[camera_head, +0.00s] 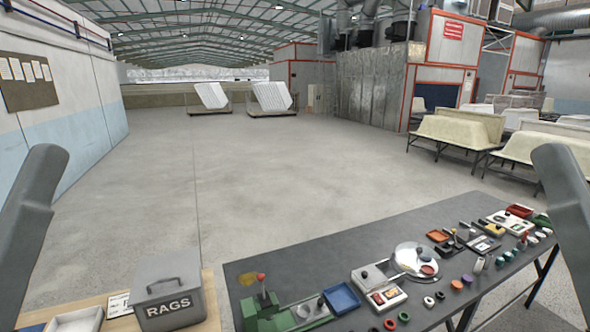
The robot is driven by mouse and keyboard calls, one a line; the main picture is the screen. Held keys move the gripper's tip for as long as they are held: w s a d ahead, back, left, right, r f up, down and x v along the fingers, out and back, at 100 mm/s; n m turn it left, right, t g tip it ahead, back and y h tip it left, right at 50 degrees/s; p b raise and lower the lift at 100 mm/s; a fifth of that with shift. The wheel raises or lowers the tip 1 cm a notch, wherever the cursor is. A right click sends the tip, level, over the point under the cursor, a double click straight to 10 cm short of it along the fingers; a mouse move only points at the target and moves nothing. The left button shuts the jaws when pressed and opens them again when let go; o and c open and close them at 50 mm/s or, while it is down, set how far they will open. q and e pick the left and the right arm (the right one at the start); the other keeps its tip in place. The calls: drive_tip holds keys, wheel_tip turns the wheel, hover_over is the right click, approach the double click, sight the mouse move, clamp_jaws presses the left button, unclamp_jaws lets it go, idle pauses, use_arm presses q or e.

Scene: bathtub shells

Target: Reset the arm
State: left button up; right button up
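The arms are the task's subject. A grey link of my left arm (38,215) comes in at the left edge and rises upright. A grey link of my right arm (568,215) rises at the right edge and leans inward at its top. Neither gripper shows in the head view, so their fingers and anything in them are hidden. Neither visible link touches an object that I can see.
A dark workbench (330,250) holds a green fixture (285,312), a blue tray (341,297), a white disc (416,259) and several small parts. A grey RAGS bin (168,292) stands left of it. Bathtub shells (450,137) sit at right. The middle floor is clear.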

use_arm(q)
wheel_tip(320, 180, up, 15)
drive_tip(key=p, duration=1.1)
drive_tip(key=shift+p, duration=0.3)
use_arm(e)
wheel_tip(320, 180, up, 15)
use_arm(q)
drive_tip(key=shift+f, duration=0.1)
use_arm(e)
drive_tip(key=shift+f, duration=0.1)
